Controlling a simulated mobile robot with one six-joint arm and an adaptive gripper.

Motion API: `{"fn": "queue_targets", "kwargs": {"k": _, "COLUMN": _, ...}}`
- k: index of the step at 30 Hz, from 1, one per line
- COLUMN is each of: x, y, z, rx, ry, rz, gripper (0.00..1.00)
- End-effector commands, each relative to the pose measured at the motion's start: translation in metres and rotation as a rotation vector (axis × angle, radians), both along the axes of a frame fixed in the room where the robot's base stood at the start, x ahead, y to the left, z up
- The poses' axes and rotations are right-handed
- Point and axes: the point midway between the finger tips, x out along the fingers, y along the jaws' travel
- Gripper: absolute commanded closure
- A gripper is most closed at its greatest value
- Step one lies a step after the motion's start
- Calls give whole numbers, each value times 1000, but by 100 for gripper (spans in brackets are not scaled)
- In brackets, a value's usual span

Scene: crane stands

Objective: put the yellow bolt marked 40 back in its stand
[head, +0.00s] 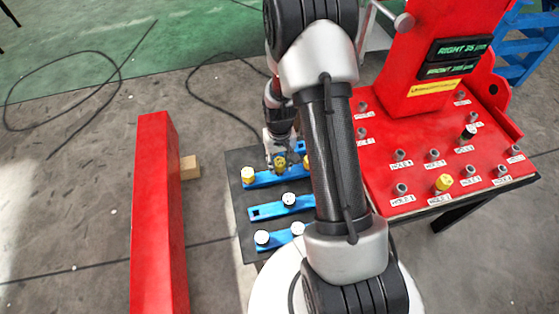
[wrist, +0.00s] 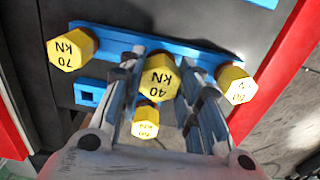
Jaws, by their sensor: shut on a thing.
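The yellow bolt marked 40 (wrist: 160,78) sits between the two fingers of my gripper (wrist: 163,95) in the wrist view. My gripper is shut on it. That stand's blue bar (wrist: 120,34) passes behind the bolt in the wrist view. A yellow bolt marked 70 (wrist: 70,50) and another yellow bolt (wrist: 237,86) stand toward its ends. I cannot tell whether the held bolt is seated or just above the bar.
Another yellow bolt (wrist: 146,121) shows between my fingers, below the held one. More blue stands (head: 268,211) with white-topped bolts are nearer on the dark table (head: 240,200). A red panel with holes (head: 415,170) is at right. A red beam (head: 155,220) stands at left.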

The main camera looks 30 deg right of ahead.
Motion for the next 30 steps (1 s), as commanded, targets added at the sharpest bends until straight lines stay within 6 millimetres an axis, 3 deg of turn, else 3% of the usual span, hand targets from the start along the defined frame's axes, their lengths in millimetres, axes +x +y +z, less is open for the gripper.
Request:
{"fn": "queue_targets", "kwargs": {"k": 17, "x": 1, "y": 0, "z": -24, "rx": -1, "ry": -2, "rz": 0, "gripper": 95}}
{"fn": "queue_targets", "kwargs": {"k": 18, "x": 1, "y": 0, "z": -23, "rx": -1, "ry": -2, "rz": 0, "gripper": 67}}
{"fn": "queue_targets", "kwargs": {"k": 27, "x": 0, "y": 0, "z": -22, "rx": 0, "ry": -1, "rz": 0, "gripper": 47}}
{"fn": "queue_targets", "kwargs": {"k": 30, "x": 0, "y": 0, "z": -23, "rx": 0, "ry": -1, "rz": 0, "gripper": 45}}
